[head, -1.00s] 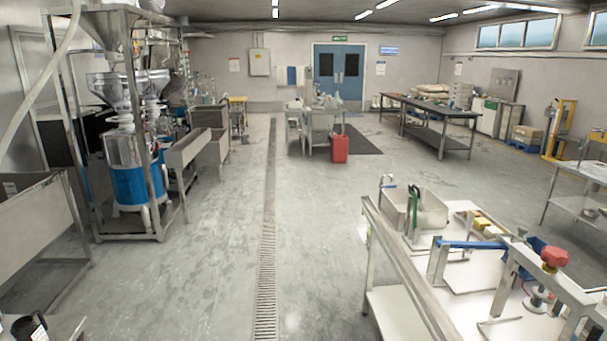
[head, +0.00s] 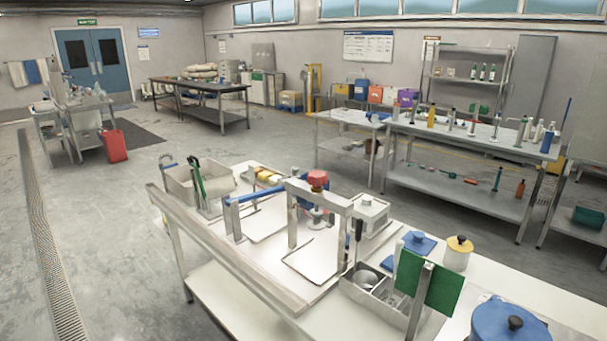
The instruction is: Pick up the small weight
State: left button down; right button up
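I cannot make out a small weight for certain in the head view. The nearest work table (head: 235,295) holds a metal frame with a red knob (head: 318,178) on top and a blue lever (head: 250,194) at its left. A grey box (head: 371,215) stands right of the frame. A divided metal tray (head: 358,293) with small items stands in front of that box, partly hidden by a green panel (head: 443,288). Neither of my grippers is in view.
A bottle-laden table (head: 455,146) stands behind. Open floor (head: 110,240) lies to the left, with a drain strip.

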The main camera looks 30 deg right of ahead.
aim_at(295, 169)
jog(key=z, duration=1)
jog(key=u, duration=1.3)
jog(key=i+u, duration=0.15)
jog(key=i, duration=2.15)
jog(key=i+j, duration=0.1)
jog(key=i, duration=0.75)
